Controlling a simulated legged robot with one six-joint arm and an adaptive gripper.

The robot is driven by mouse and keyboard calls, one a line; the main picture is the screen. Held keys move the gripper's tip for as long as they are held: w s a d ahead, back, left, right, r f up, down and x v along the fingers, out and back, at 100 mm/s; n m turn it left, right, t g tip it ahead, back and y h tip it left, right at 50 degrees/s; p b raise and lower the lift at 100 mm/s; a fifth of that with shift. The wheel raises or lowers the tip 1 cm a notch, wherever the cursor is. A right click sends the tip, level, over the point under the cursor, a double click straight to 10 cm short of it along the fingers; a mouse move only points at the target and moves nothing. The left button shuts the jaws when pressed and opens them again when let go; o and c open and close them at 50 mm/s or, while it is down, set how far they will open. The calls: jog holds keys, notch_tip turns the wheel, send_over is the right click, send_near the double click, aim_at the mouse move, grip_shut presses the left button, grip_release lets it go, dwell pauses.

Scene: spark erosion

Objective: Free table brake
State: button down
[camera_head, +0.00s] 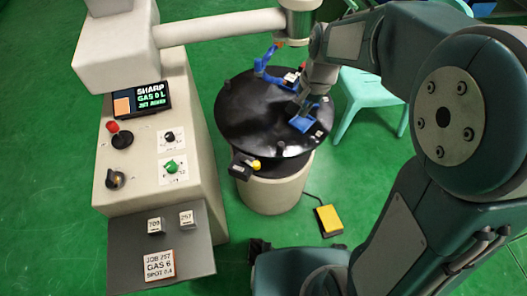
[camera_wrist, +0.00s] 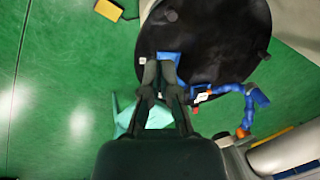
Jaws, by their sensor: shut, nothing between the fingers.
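The round black table (camera_head: 240,105) sits on a pale drum base (camera_head: 272,192). A yellow pedal (camera_head: 328,219) lies on the floor at the front right. Which of these is the brake, I cannot tell. My gripper (camera_head: 297,104) is over the table's right part, shut and empty, close to a blue clamp (camera_head: 306,122); whether they touch is unclear. In the wrist view, my gripper (camera_wrist: 161,75) points toward the blue clamp (camera_wrist: 168,58); the table (camera_wrist: 222,45) fills the upper right and the pedal (camera_wrist: 108,9) the upper left.
A jointed blue hose (camera_head: 262,70) with an orange nozzle stands on the table's far side. A console (camera_head: 150,130) with a screen, knobs and a grey shelf (camera_head: 190,255) is at left. A horizontal machine arm (camera_head: 220,27) crosses above. A teal chair (camera_head: 370,98) stands behind right.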

aim_at(249, 162)
jog(key=w+a+f+m+g, duration=0.1)
jog(key=w+a+f, duration=0.1)
jog(key=f, duration=0.4)
jog(key=w+a+f+m+g, duration=0.1)
jog(key=w+a+f, duration=0.1)
jog(key=f, duration=0.4)
jog(key=shift+w+a+f+m+g, duration=0.15)
jog(key=shift+a+f+m+g, duration=0.2)
jog(key=shift+a, duration=0.35)
jog(key=x, duration=0.9)
jog(key=shift+a+f, duration=0.1)
jog(key=shift+f, duration=0.1)
jog(key=shift+s+a+f, duration=0.15)
jog(key=shift+s+a, duration=0.4)
jog(key=shift+s, duration=0.05)
jog(key=shift+s+a+f, duration=0.15)
jog(key=shift+s+a, duration=0.7)
jog(key=shift+s, duration=0.1)
